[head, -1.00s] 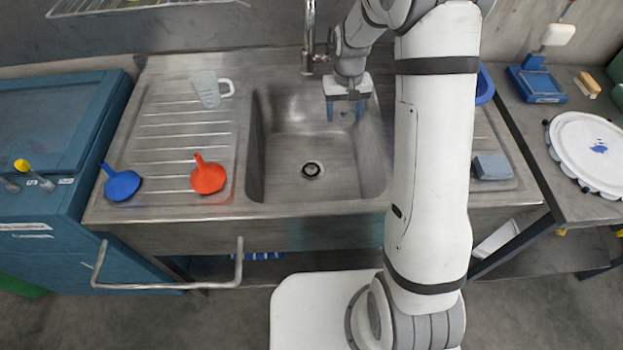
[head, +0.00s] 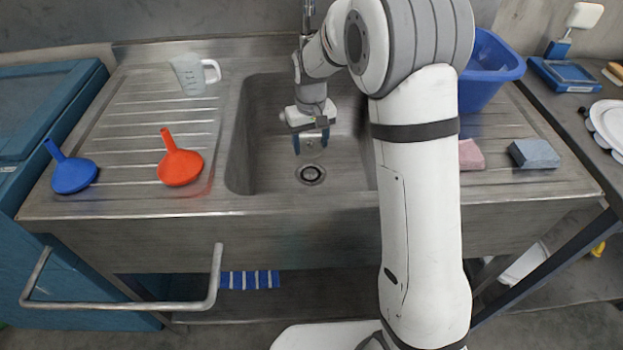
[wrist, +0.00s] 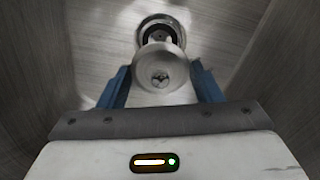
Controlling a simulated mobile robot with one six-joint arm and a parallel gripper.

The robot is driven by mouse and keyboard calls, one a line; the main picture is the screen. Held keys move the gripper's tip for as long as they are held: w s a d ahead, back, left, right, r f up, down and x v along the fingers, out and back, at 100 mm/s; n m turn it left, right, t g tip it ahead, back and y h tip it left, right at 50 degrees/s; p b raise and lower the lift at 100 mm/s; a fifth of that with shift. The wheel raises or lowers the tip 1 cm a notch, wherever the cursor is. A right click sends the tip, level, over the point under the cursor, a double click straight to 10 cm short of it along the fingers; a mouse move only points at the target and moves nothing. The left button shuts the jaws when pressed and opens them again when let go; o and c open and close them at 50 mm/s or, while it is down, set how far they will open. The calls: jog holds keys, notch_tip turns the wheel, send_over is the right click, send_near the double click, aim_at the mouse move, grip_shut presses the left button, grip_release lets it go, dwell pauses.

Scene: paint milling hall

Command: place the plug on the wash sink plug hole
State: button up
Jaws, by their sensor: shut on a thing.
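The wash sink (head: 345,178) is a steel basin with a dark round plug hole (head: 311,174) in its floor. My gripper (head: 311,143) is inside the basin, a little behind the hole in the head view. Its blue fingers are shut on the plug (wrist: 160,76), a small round metal disc that shows clearly in the wrist view. In that view the plug hole (wrist: 160,28) lies just beyond the plug, which overlaps its near rim. The plug appears held above the basin floor; the exact gap cannot be told.
The ribbed drainboard at left holds a red funnel (head: 180,166), a blue funnel (head: 74,173) and a clear measuring jug (head: 188,75). At right are a blue tub (head: 488,70), a pink sponge (head: 470,155) and a grey-blue block (head: 534,154). The basin walls surround my gripper closely.

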aim_at(311, 175)
notch_tip(311, 175, down, 9)
jog(key=shift+f+b, duration=0.15)
jog(key=shift+b, duration=0.35)
jog(key=shift+f, duration=0.15)
jog(key=o, duration=1)
jog(key=shift+c, duration=0.2)
notch_tip(311, 175, up, 12)
jog(key=shift+r+p, duration=0.2)
jog(key=shift+p, duration=0.6)
